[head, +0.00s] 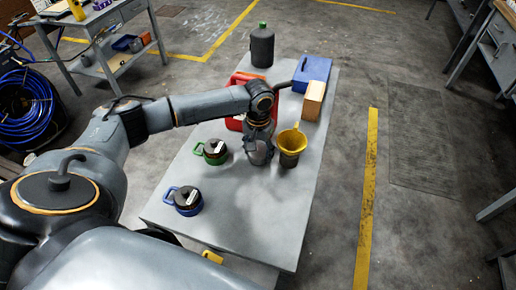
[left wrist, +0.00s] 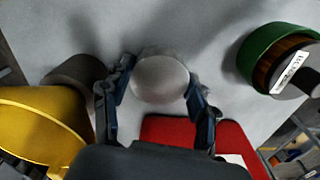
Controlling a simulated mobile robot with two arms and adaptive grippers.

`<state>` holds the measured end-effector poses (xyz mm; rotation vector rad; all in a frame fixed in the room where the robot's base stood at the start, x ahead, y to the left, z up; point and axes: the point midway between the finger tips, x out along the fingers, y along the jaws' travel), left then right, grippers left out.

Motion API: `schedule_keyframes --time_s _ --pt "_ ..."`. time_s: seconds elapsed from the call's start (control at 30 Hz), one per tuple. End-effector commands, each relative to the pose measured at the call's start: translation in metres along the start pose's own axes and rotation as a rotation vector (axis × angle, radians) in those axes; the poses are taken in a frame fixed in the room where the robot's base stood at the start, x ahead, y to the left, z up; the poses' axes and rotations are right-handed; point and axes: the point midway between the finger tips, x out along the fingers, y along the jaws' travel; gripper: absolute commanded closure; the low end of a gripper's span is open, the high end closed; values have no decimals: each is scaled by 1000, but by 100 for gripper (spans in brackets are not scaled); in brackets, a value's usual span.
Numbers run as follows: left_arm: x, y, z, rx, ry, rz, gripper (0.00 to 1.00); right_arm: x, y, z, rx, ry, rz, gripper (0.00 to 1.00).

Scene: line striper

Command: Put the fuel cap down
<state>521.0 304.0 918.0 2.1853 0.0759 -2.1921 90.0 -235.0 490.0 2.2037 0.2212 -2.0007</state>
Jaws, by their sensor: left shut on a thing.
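The fuel cap (left wrist: 160,78) is a round grey disc in the left wrist view. My left gripper (left wrist: 157,100) is shut on it, one finger on each side. In the head view my left gripper (head: 260,155) points down low over the grey table (head: 245,215), between a green-handled pot and a yellow funnel. The cap is mostly hidden by the gripper there. I cannot tell whether the cap touches the tabletop. A red can (head: 238,82) stands behind my left wrist, partly hidden by the arm; its red surface also shows in the left wrist view (left wrist: 190,132). My right gripper is not in view.
The yellow funnel (head: 292,139) sits in a dark cup close right of the gripper. The green-handled pot (head: 214,151) is left, a blue-handled pot (head: 187,200) nearer. A tan box (head: 313,100), blue box (head: 311,72) and dark bottle (head: 262,47) stand behind. The table's near right is clear.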

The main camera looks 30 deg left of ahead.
Motion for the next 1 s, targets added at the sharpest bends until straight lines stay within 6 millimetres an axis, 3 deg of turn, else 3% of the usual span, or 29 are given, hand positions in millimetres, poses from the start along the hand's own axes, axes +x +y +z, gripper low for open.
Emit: schedule_keyframes --time_s 0.33,0.37,0.4,0.77,1.0 --pt "4 0 0 -1 -1 -1 79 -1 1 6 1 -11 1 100" --pt "5 -1 0 -1 -1 -1 40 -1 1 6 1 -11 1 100" --pt "4 -1 0 -1 0 -1 32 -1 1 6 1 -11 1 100" --pt "2 -1 0 0 1 0 32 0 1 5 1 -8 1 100" --pt "-32 -1 -1 0 5 0 32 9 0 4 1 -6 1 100"
